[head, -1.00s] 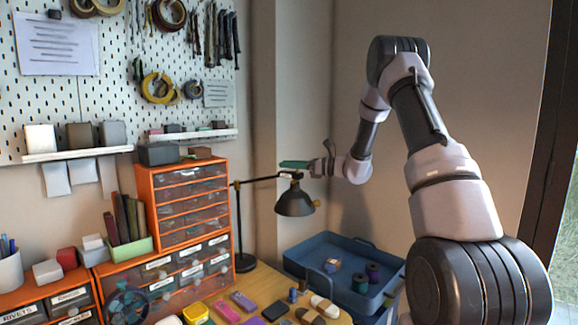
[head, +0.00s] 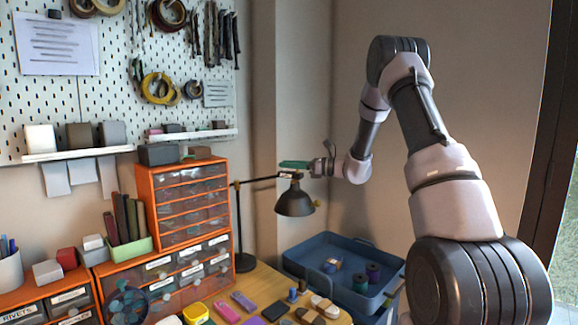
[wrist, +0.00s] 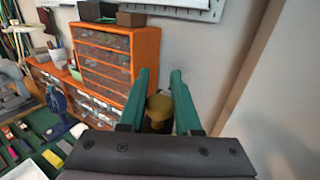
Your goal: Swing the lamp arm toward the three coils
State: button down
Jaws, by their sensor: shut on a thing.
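The black desk lamp (head: 294,202) stands at the right of the orange drawers, its shade hanging at the end of a thin horizontal arm (head: 262,180). My gripper (head: 290,165) is at the lamp head, just above the shade. In the wrist view, the green fingers of my gripper (wrist: 160,88) stand on either side of a brass-coloured lamp part (wrist: 158,106) and are shut on it.
The blue tray (head: 310,247) sits at the table's right end. An orange drawer cabinet (head: 150,205) stands left of the lamp pole, under a pegboard (head: 100,100). Small blocks and tools lie along the table front. The wall is behind the lamp.

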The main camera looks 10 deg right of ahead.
dwell(0.4)
jog(key=s+a+m+t+h, duration=0.6)
jog(key=s+a+t, duration=0.1)
jog(key=a, duration=0.3)
jog(key=shift+a, duration=0.25)
jog(key=shift+s, duration=0.1)
jog(key=c, duration=0.6)
grip_release()
